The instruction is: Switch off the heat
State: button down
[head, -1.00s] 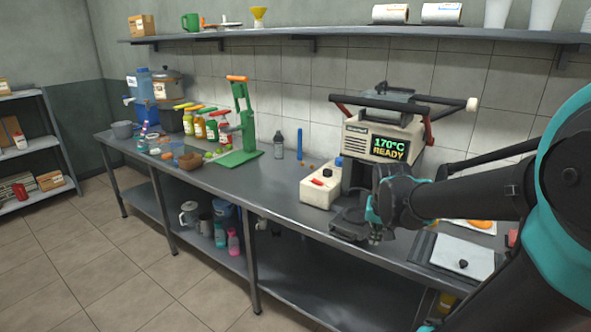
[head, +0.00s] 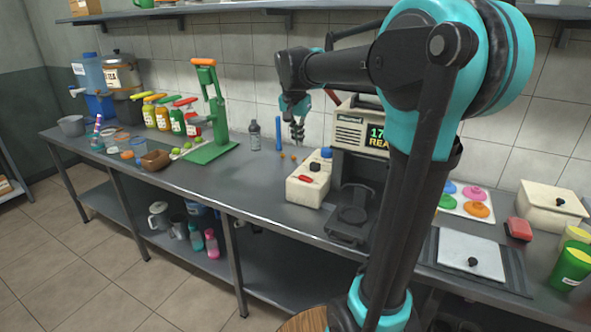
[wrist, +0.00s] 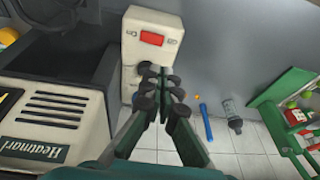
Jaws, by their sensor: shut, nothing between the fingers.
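The heat press (head: 365,128) stands on the steel counter, its name label showing in the wrist view (wrist: 40,145). Its lit display (head: 377,136) is partly hidden by my arm; "17" and "REA" show. A cream control box (head: 304,193) sits at its left, with a red switch (head: 305,178), a black knob (head: 314,166) and a blue cap (head: 326,153). My gripper (head: 298,140) is shut and empty, pointing down above the box's back end. In the wrist view the fingers (wrist: 162,75) cover part of the box; the red switch (wrist: 151,38) shows beyond them.
A blue stick (head: 278,133) and a dark bottle (head: 254,135) stand by the wall, left of my gripper. A green hand press (head: 213,115) is farther left. A shelf (head: 215,8) runs along the wall above. The counter front left of the control box is clear.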

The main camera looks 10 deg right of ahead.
jog(key=shift+f, duration=0.1)
send_near(299, 177)
jog(key=x, duration=0.5)
jog(key=shift+w+d+f, duration=0.15)
jog(key=shift+w+d, duration=0.05)
jog(key=shift+w, duration=0.2)
jog(key=shift+f, duration=0.55)
jog(key=shift+a, duration=0.1)
jog(key=shift+w+a+f+g+h, duration=0.25)
jog(key=shift+f+g+h, duration=0.05)
jog(key=shift+f+h, duration=0.15)
jog(key=shift+f+g+h, duration=0.2)
jog(key=shift+g+h, duration=0.1)
jog(key=shift+h, duration=0.05)
jog(key=shift+d+r, duration=0.1)
